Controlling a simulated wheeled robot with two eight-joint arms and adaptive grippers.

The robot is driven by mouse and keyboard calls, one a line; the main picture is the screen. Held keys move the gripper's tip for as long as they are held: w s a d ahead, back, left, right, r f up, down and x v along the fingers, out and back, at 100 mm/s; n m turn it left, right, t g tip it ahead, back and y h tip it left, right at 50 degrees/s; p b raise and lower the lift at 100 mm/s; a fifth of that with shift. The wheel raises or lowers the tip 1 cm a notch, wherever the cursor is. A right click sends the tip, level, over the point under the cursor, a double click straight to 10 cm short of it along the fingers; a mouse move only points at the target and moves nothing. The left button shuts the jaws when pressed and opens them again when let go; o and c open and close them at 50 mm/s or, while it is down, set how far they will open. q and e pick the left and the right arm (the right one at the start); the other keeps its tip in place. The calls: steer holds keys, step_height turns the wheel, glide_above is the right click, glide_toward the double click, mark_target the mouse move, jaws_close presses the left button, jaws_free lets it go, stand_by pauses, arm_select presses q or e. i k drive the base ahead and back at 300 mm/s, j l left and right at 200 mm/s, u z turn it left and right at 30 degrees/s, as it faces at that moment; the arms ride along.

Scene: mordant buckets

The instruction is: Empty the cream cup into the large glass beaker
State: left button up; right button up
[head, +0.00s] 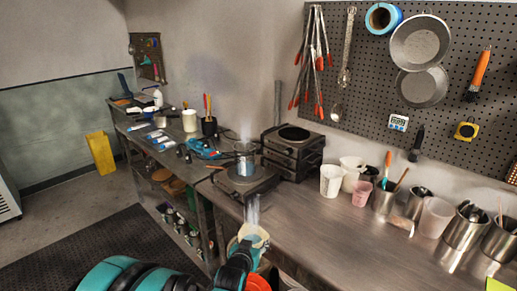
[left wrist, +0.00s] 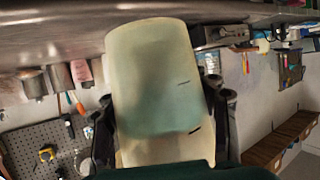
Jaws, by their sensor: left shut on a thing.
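The cream cup (head: 254,233) is held at the end of my teal left arm, low in the middle of the head view, beyond the bench's front edge. In the left wrist view the cup (left wrist: 155,60) fills the middle, with a finger of my left gripper (left wrist: 163,125) on each side. A greenish shade shows through its wall. A glass beaker (head: 245,149) with blue in its lower part stands on a hot plate (head: 246,180), beyond the cup and apart from it. My right gripper is in neither view.
Stacked dark burners (head: 292,148) stand right of the beaker. White cups (head: 331,180), a pink cup (head: 362,193) and steel pots (head: 466,229) line the bench's back. An orange bucket (head: 258,284) is below the cup. The bench front (head: 345,240) is clear.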

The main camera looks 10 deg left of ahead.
mark_target(244, 159)
steer(key=z, duration=1.3)
steer(key=k+j+z, duration=0.2)
steer(key=j, duration=0.15)
steer(key=j+z, duration=0.15)
steer(key=j, duration=0.25)
steer(key=k+j+z, duration=0.2)
steer(key=j, duration=0.15)
steer(key=k+j, duration=0.15)
steer(key=j, duration=0.25)
steer(key=k+j, duration=0.15)
steer(key=j, duration=0.25)
steer(key=k+j, duration=0.15)
steer(key=j, duration=0.25)
steer(key=k+j, duration=0.1)
steer(key=j, duration=0.3)
steer(key=k+j, duration=0.15)
steer(key=j, duration=0.25)
steer(key=k+j, duration=0.15)
steer(key=j, duration=0.25)
steer(key=k+j, duration=0.15)
steer(key=j, duration=0.25)
steer(key=i, duration=0.5)
